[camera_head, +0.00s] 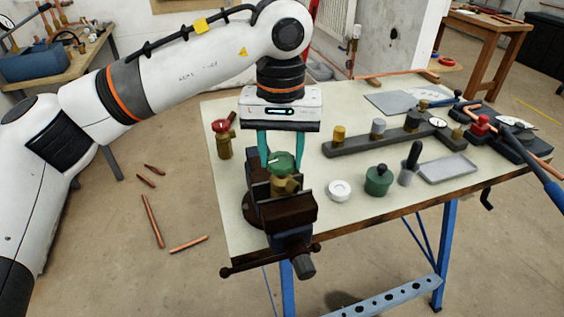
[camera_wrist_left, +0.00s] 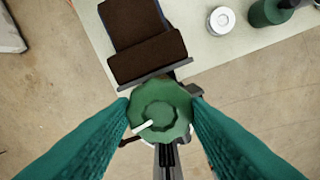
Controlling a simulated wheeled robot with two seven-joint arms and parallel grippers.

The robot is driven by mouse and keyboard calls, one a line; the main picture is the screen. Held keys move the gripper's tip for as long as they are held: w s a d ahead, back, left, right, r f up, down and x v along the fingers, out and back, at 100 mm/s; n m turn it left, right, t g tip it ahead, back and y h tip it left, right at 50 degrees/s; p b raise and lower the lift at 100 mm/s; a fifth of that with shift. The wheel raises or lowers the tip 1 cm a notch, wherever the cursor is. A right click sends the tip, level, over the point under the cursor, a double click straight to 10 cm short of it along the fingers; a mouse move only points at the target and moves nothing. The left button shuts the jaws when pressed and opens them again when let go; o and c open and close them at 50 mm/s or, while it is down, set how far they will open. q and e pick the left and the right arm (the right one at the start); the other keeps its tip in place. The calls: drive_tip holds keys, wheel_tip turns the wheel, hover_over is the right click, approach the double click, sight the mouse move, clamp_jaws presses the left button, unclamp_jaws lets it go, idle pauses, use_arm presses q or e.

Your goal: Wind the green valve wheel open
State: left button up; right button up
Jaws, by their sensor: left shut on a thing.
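The green valve wheel (camera_head: 282,163) sits on top of a brass valve body (camera_head: 285,185), which is held in a dark bench vise (camera_head: 283,211) at the front of the workbench. My left gripper (camera_head: 282,160) points straight down over it, with its teal fingers on either side of the wheel. In the left wrist view the green wheel (camera_wrist_left: 159,108) lies between the fingertips, which touch its rim on both sides. A short white mark (camera_wrist_left: 142,126) shows on the wheel's lower left. The valve body is mostly hidden under the wheel there. My right gripper is not in view.
A red-handled brass valve (camera_head: 225,138) stands left of the vise on the workbench (camera_head: 230,220). To the right are a white roll (camera_head: 339,190), a green pot (camera_head: 378,181), a dark-handled brush (camera_head: 411,163) and a grey tray (camera_head: 447,168). A dark rack (camera_head: 385,138) with fittings lies behind them.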

use_arm(q)
drive_tip(key=n, duration=0.5)
drive_tip(key=shift+f+b, duration=0.15)
drive_tip(key=shift+b, duration=0.25)
drive_tip(key=n+b, duration=0.1)
drive_tip(key=n, duration=0.9)
drive_tip(key=shift+f+b, duration=0.1)
drive_tip(key=shift+b, duration=0.3)
drive_tip(key=n+b, duration=0.1)
drive_tip(key=n, duration=0.4)
drive_tip(key=shift+a, duration=0.1)
drive_tip(key=o, duration=0.8)
drive_tip(key=shift+a+n, duration=0.1)
drive_tip(key=shift+n, duration=0.2)
drive_tip(key=shift+o, duration=1)
drive_tip(key=shift+s+a, duration=0.15)
drive_tip(key=shift+a, duration=0.05)
